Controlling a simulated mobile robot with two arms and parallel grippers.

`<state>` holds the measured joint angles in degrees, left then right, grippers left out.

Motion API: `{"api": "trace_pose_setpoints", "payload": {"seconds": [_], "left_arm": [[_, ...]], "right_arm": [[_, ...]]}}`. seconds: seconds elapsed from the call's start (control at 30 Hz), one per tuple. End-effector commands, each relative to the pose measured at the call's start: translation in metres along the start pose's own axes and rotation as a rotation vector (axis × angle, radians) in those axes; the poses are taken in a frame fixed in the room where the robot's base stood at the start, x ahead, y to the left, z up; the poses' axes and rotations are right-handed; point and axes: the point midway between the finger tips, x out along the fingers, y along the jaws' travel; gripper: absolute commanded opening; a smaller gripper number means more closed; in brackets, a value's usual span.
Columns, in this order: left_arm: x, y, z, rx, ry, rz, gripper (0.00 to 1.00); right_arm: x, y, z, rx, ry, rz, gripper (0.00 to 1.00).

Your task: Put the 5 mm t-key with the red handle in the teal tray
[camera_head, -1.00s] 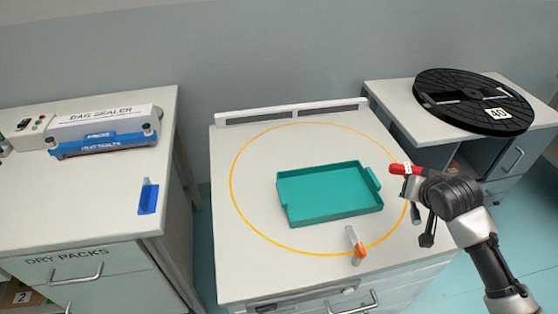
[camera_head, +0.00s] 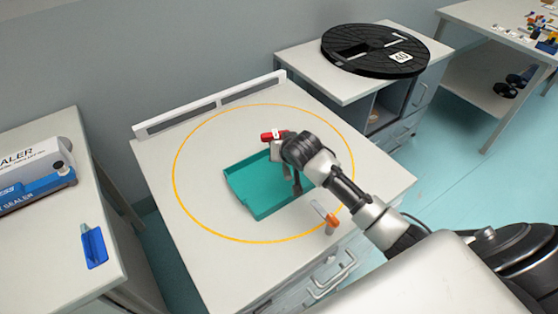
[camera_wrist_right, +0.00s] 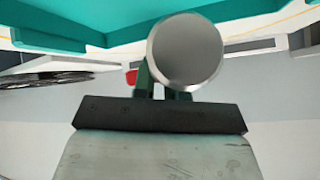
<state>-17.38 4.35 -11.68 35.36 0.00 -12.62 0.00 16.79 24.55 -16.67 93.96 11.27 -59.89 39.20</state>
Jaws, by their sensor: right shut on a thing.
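The teal tray (camera_head: 245,191) lies on the middle table, inside a yellow ring; my right arm hides its right part. My right gripper (camera_head: 278,146) is over the far side of the tray, shut on the red-handled t-key (camera_head: 271,135). The red handle shows at the jaws, with a small white label. In the right wrist view a bit of red (camera_wrist_right: 131,76) shows beside the fingers, and a round grey metal face is in front of them. I cannot read the key's size. My left gripper is not in view.
A raised white rail (camera_head: 212,104) runs along the back edge. A black reel (camera_head: 375,50) marked 40 lies on the table behind. A blue holder (camera_head: 94,247) is on the left table.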

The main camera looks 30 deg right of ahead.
Motion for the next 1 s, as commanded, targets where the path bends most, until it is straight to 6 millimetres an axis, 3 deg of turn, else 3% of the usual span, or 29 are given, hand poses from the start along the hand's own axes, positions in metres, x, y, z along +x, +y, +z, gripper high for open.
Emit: {"api": "trace_pose_setpoints", "payload": {"seconds": [0.4,0.97,1.0], "left_arm": [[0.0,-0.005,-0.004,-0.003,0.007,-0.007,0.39],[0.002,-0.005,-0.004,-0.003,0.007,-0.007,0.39],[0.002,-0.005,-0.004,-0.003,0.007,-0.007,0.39]], "right_arm": [[0.03,0.003,0.03,-0.002,0.001,0.0,0.0],[0.037,0.005,0.037,0.0,0.001,-0.001,0.0],[0.038,0.005,0.037,0.0,0.0,0.0,0.14]]}}
